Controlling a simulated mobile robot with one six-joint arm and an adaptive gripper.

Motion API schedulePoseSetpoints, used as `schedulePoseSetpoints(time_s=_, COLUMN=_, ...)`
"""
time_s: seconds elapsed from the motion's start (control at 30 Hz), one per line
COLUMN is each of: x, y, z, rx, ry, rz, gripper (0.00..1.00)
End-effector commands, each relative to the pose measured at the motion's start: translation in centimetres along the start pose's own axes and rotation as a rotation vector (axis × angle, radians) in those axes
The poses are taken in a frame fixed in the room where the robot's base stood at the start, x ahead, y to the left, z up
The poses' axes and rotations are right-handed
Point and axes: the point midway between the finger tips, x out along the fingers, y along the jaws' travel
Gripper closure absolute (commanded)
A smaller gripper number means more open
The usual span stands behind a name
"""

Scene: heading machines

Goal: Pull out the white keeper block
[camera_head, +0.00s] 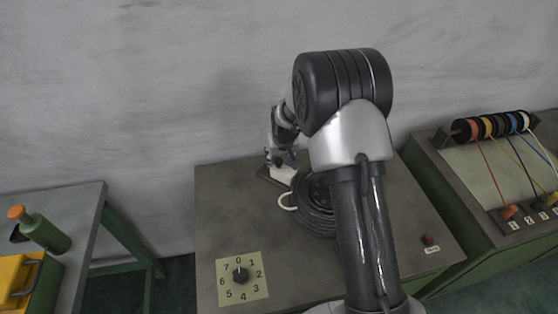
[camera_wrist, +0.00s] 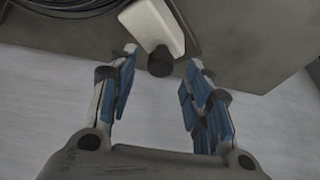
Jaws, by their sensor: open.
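The white keeper block (camera_wrist: 155,24) is in the wrist view at top centre, with a dark round knob (camera_wrist: 160,62) on its near end. In the head view the white block (camera_head: 284,174) shows beside the dark coil, at the back of the middle bench. My gripper (camera_wrist: 158,75) is open, with its two blue-padded fingers apart. The knob lies between the fingertips in the picture, with space on both sides. I cannot tell how far above or before it the fingertips are. In the head view my gripper (camera_head: 278,160) is just above and behind the block, partly hidden by my wrist.
The dark coil (camera_head: 312,212) has a white ring (camera_head: 287,200) at its left. A spool rack (camera_head: 490,125) stands right; a green bottle (camera_head: 44,232) stands left. The wall is close behind.

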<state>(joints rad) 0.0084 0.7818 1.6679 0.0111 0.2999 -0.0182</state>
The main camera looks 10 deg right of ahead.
Motion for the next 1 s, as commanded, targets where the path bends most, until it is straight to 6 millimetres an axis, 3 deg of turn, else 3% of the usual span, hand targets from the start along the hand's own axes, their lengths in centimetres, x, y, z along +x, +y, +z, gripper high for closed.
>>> schedulePoseSetpoints(time_s=0.17, x=1.7, y=0.0, z=0.0, rx=0.0, ry=0.0, rz=0.0, gripper=0.55)
schedulePoseSetpoints(time_s=0.5, x=2.0, y=0.0, z=-0.1, rx=0.0, ry=0.001, rz=0.0, gripper=0.55)
schedulePoseSetpoints(time_s=1.0, x=1.9, y=0.0, z=0.0, rx=0.0, ry=0.001, rz=0.0, gripper=0.88)
